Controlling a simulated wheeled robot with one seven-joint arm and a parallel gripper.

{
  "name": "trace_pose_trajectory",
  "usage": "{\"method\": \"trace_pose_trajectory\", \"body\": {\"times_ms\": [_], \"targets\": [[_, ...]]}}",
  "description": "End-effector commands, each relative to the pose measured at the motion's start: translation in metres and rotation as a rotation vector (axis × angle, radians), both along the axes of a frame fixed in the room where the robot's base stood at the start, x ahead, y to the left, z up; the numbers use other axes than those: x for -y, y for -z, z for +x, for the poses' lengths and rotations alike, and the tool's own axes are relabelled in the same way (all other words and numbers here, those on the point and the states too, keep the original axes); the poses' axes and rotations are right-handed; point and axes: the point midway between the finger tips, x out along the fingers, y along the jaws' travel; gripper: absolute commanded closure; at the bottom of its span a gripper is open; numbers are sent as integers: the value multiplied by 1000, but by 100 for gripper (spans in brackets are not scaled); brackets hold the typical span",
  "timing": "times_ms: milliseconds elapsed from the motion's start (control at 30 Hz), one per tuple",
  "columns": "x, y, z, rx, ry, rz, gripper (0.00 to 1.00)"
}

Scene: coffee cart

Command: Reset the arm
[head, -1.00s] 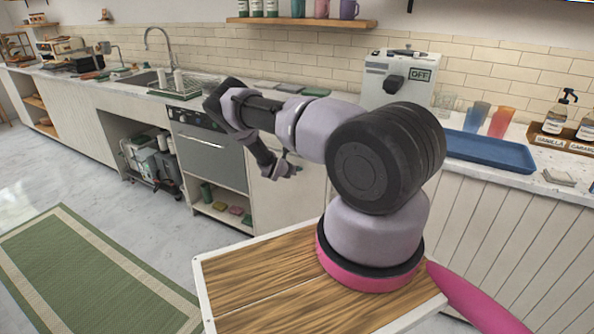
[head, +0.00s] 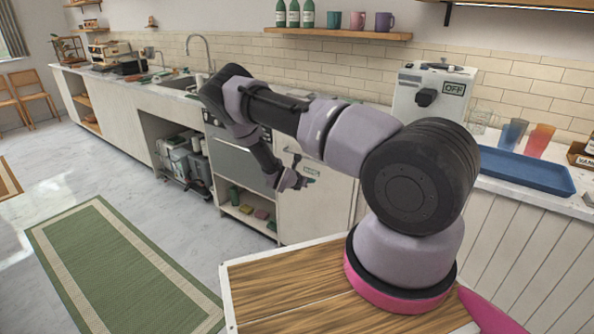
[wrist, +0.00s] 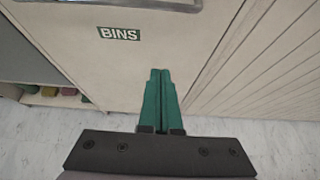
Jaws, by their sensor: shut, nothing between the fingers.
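My arm reaches left from its pink-ringed base on the wooden top and bends downward at the elbow. My gripper (head: 302,182) hangs in front of the white cabinet front below the counter. In the wrist view my gripper's green fingers (wrist: 160,78) are pressed together, with nothing between them. They point toward the cabinet panel (wrist: 190,40) marked with a green BINS label (wrist: 119,34). The fingers look apart from the panel, though the exact gap is hard to tell.
A counter with a blue tray (head: 525,172), tumblers (head: 512,135) and a white machine marked OFF (head: 430,95) runs along the wall. Open lower shelves (head: 250,212) stand left of the BINS panel. A green rug (head: 120,265) lies on open floor at left.

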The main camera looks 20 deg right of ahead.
Motion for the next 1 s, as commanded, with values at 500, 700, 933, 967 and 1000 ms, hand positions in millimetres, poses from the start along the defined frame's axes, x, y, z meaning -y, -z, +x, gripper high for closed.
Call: {"method": "trace_pose_trajectory", "body": {"times_ms": [500,700,933,967,1000], "targets": [[7,-140,-8,314,423,277,100],[10,-227,-37,501,715,478,100],[5,-317,-86,676,1032,716,100],[4,-328,-93,695,1071,748,100],[1,-342,-103,720,1123,791,100]]}}
